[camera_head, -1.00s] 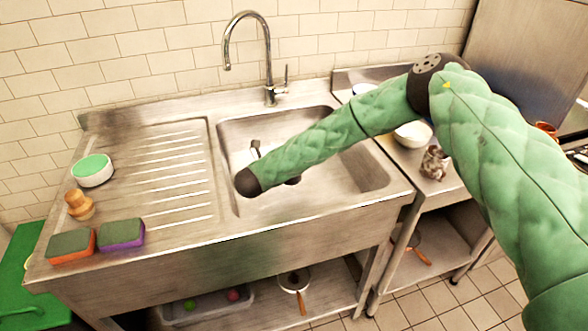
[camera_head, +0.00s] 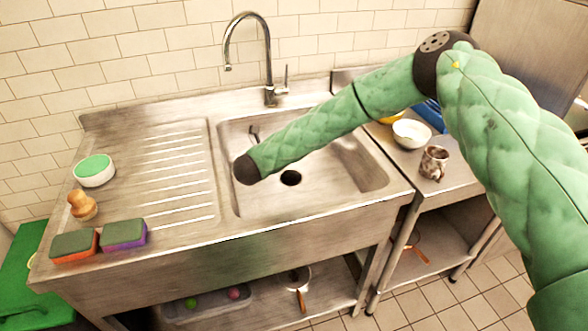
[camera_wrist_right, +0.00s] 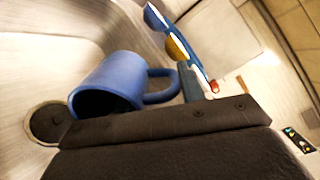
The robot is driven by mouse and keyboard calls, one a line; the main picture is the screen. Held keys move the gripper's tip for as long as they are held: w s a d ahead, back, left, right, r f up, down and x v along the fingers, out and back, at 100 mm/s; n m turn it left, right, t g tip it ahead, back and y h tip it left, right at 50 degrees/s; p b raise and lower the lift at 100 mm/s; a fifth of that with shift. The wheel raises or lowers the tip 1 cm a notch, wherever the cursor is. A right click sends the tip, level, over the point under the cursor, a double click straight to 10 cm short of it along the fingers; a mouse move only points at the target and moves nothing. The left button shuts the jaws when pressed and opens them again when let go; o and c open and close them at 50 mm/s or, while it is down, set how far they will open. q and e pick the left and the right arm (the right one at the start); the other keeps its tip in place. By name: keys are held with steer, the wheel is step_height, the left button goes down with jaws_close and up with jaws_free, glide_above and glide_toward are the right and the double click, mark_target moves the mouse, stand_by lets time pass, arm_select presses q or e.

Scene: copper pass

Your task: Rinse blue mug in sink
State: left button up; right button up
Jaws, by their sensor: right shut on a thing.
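The blue mug (camera_wrist_right: 110,84) shows in the right wrist view, tilted, with its dark opening toward the lower left and its handle toward the right. My right gripper (camera_wrist_right: 186,86) is shut on it near the handle; the exact contact is partly hidden. In the head view my green right forearm reaches over the sink (camera_head: 360,172) and hides the mug; only a small dark part of the gripper (camera_head: 253,133) shows past it. The dark drain (camera_head: 290,178) is visible in the basin. The faucet (camera_head: 268,60) stands behind the basin. My left gripper is not in view.
A white bowl (camera_head: 411,133), a patterned mug (camera_head: 434,162) and a blue rack (camera_head: 432,113) are on the right counter.

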steer(key=shift+r+p, duration=0.35)
steer(key=shift+r, duration=3.3)
steer(key=shift+r+b, duration=0.45)
steer(key=shift+r, duration=1.6)
steer(key=shift+f+p, duration=0.3)
steer(key=shift+f, duration=2.75)
